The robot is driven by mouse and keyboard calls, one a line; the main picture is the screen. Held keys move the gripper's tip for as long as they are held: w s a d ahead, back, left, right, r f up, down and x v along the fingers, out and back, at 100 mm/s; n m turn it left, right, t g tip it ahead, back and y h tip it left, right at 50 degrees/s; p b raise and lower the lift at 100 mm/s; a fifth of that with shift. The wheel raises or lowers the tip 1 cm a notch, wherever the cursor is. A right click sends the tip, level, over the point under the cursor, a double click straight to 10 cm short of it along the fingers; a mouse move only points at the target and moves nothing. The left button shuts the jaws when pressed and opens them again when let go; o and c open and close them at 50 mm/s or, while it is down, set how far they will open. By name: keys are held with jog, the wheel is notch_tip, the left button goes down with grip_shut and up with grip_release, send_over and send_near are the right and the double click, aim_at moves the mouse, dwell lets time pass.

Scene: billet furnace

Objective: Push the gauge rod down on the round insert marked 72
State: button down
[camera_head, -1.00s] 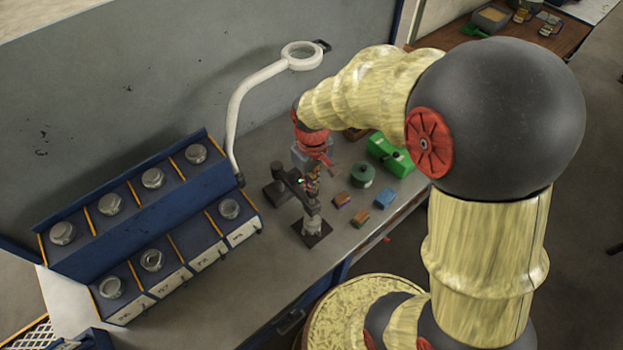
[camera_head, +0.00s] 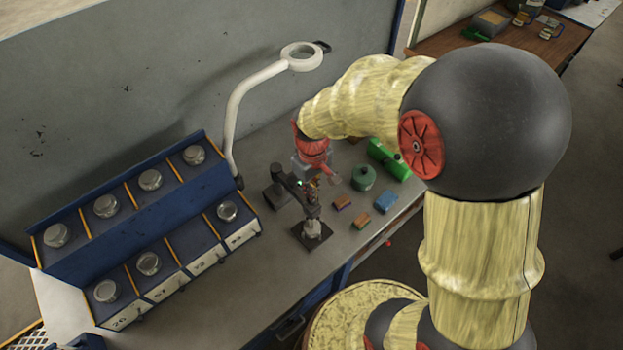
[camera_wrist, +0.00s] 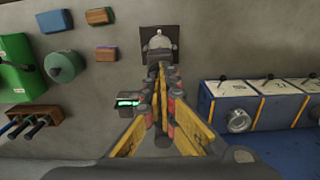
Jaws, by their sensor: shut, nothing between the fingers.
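The gauge stand is on the bench, with a dark square base plate (camera_head: 312,236) and a small grey round piece (camera_wrist: 159,41) on the plate, under the gauge. I cannot read a number on that piece. A small gauge display glows green (camera_wrist: 127,103) left of my fingers in the wrist view. My gripper (camera_wrist: 162,68) is shut and empty, pointing at the gauge's top, with its tips over or beside the upright gauge rod. The fingers hide most of the rod, and I cannot tell whether they touch it. In the head view my gripper (camera_head: 314,190) is small and partly merged with the stand.
A blue two-tier rack (camera_head: 140,215) with several round metal inserts stands left; its labels are mostly unreadable. A white magnifier lamp (camera_head: 240,110) rises behind. A green tin (camera_head: 363,178), coloured blocks (camera_head: 385,202) and a green box (camera_head: 388,160) lie right of the stand.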

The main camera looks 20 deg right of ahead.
jog(key=shift+r, duration=0.15)
jog(key=shift+r+p, duration=2.5)
jog(key=shift+r, duration=0.9)
